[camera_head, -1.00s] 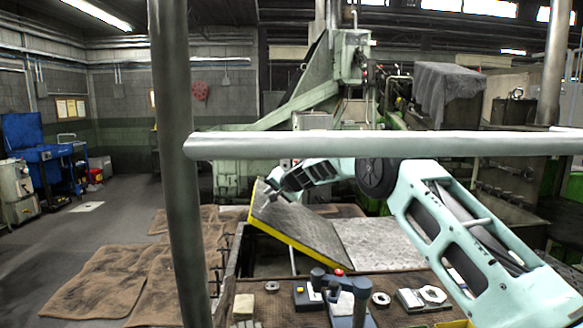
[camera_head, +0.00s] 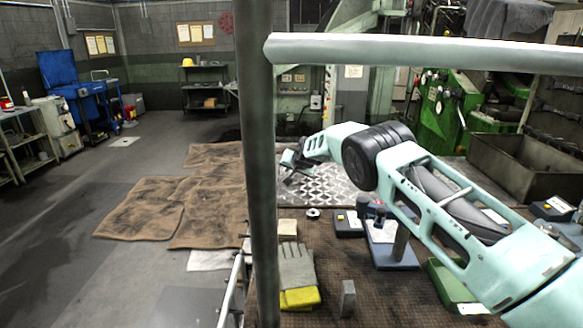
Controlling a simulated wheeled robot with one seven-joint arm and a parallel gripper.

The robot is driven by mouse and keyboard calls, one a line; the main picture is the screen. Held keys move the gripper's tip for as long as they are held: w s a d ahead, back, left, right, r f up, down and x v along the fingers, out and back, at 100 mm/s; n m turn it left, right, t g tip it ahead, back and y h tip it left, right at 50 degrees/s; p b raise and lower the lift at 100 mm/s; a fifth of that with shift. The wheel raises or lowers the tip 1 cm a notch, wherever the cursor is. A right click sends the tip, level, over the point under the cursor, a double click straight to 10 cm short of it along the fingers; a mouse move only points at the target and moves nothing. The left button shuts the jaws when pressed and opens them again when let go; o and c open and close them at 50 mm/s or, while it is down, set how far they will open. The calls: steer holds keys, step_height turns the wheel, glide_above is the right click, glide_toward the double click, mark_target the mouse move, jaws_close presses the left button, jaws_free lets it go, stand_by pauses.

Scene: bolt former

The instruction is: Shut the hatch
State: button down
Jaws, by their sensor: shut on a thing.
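A grey patterned metal plate (camera_head: 325,187) lies flat behind the bench, below my forearm. No raised panel or yellow edge shows here now. I cannot tell where the hatch ends and the fixed plate begins, as the post and my arm cover part of this area. My gripper (camera_head: 288,172) is at the left end of the plate, just right of the grey post, low and close to the plate. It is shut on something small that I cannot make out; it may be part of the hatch.
A grey upright post (camera_head: 257,180) and a horizontal rail (camera_head: 400,50) stand in front of me. The brown bench mat (camera_head: 335,260) holds gloves (camera_head: 297,270), a blue-based device (camera_head: 390,252) and a green box (camera_head: 452,285). Brown floor mats (camera_head: 140,208) lie left.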

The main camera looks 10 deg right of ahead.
steer(key=shift+s+a+f, duration=0.1)
steer(key=shift+s+f, duration=0.05)
steer(key=shift+f, duration=0.25)
steer(key=c, duration=1.5)
jaws_free()
steer(key=shift+f, duration=0.1)
